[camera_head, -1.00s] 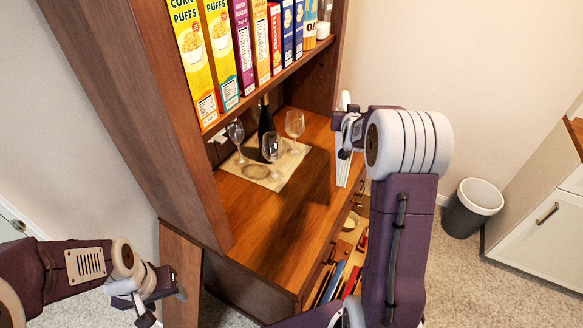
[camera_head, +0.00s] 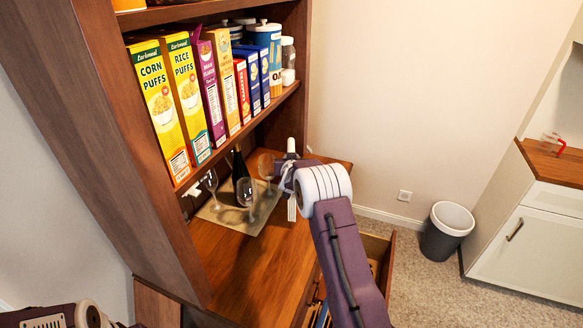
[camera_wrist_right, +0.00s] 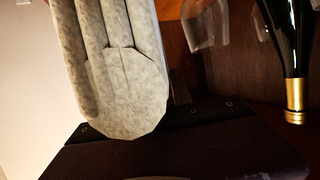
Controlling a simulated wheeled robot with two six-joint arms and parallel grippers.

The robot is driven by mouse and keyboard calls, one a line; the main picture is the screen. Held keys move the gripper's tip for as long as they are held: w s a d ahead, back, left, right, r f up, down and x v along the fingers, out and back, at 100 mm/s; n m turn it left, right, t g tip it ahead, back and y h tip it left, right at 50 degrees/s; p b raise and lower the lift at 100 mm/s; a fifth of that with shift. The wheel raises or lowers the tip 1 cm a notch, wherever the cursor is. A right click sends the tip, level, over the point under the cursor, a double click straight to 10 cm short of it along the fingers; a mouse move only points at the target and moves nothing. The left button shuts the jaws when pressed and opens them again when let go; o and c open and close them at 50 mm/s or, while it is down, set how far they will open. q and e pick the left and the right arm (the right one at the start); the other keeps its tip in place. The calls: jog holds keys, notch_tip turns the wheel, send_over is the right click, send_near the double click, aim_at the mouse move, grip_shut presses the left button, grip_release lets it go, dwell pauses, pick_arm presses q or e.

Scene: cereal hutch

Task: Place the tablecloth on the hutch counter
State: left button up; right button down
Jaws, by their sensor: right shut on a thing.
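A pale grey-white folded cloth, which looks like the tablecloth (camera_head: 292,208), stands upright in my right gripper (camera_head: 287,178). The gripper is shut on it, near the right end of the hutch counter (camera_head: 235,262). In the right wrist view the cloth (camera_wrist_right: 120,85) shows large and close, in front of the dark gripper (camera_wrist_right: 150,135). I cannot tell whether the cloth touches the counter. The brown wooden counter is bare at its near part. Only a bit of my left arm shows at the bottom left; its gripper is out of the picture.
A beige mat (camera_head: 212,214) on the counter carries wine glasses (camera_head: 246,190) and a dark bottle (camera_head: 240,168), close left of my right gripper. Cereal boxes (camera_head: 160,105) fill the shelf above. An open drawer (camera_head: 378,250) juts out below. A bin (camera_head: 447,230) stands right.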

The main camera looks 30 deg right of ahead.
notch_tip(320, 180, down, 4)
jog(key=shift+r, duration=0.1)
jog(key=c, duration=1.1)
grip_release()
jog(key=shift+s, duration=0.1)
jog(key=b+v, duration=0.1)
jog(key=v, duration=1.1)
